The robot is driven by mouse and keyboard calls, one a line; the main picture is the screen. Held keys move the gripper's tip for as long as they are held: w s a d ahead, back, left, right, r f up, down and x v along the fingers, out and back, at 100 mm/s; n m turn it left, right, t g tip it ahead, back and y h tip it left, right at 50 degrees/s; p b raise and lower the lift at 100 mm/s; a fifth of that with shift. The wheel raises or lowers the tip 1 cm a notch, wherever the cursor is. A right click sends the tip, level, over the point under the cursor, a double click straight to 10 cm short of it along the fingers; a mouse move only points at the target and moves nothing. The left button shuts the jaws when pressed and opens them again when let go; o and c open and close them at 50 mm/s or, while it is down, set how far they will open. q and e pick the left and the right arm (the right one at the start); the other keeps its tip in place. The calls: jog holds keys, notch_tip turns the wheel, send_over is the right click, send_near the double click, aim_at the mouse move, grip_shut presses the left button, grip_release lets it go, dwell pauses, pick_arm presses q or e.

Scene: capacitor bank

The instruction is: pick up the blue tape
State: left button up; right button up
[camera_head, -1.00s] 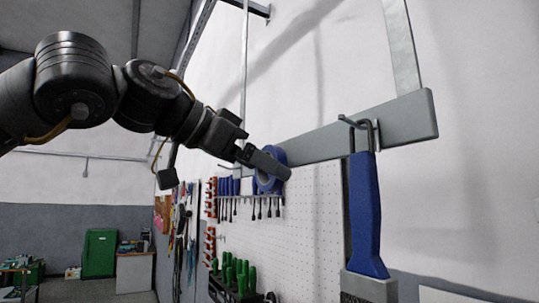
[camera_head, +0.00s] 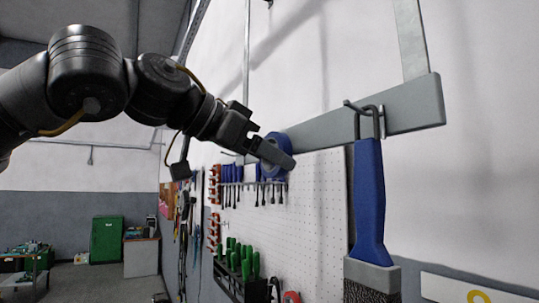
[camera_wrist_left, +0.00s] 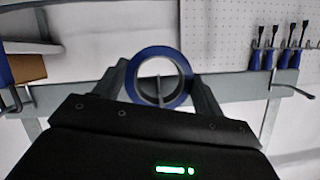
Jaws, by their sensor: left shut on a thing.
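The blue tape (camera_head: 283,142) is a ring at the left part of the grey wall rail in the head view. In the left wrist view the blue tape (camera_wrist_left: 159,52) faces me, with a thin metal hook rod showing through its hole. My left gripper (camera_head: 274,155) is shut on the tape, and its near finger hides part of the ring. In the left wrist view the left gripper (camera_wrist_left: 160,80) has one finger on each side of the ring. I cannot tell whether the tape still rests on its hook. My right gripper is not in view.
The grey rail (camera_head: 415,105) runs along the wall, with a blue-handled brush (camera_head: 369,200) on a hook at the right. Below are a white pegboard (camera_head: 310,205), blue screwdrivers (camera_head: 228,172) and green-handled tools (camera_head: 247,262). Open floor lies at the lower left.

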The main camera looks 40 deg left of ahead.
aim_at(270, 140)
pick_arm(q)
jog(key=shift+a+r+b, duration=0.1)
jog(key=shift+r+b, duration=0.5)
jog(key=shift+r, duration=0.3)
jog(key=shift+s+r+b, duration=0.55)
jog(key=shift+r+b, duration=0.1)
jog(key=s+a+b, duration=0.1)
jog(key=s+a, duration=0.2)
jog(key=s, duration=1.3)
jog(key=shift+s+r, duration=0.15)
jog(key=shift+s, duration=0.2)
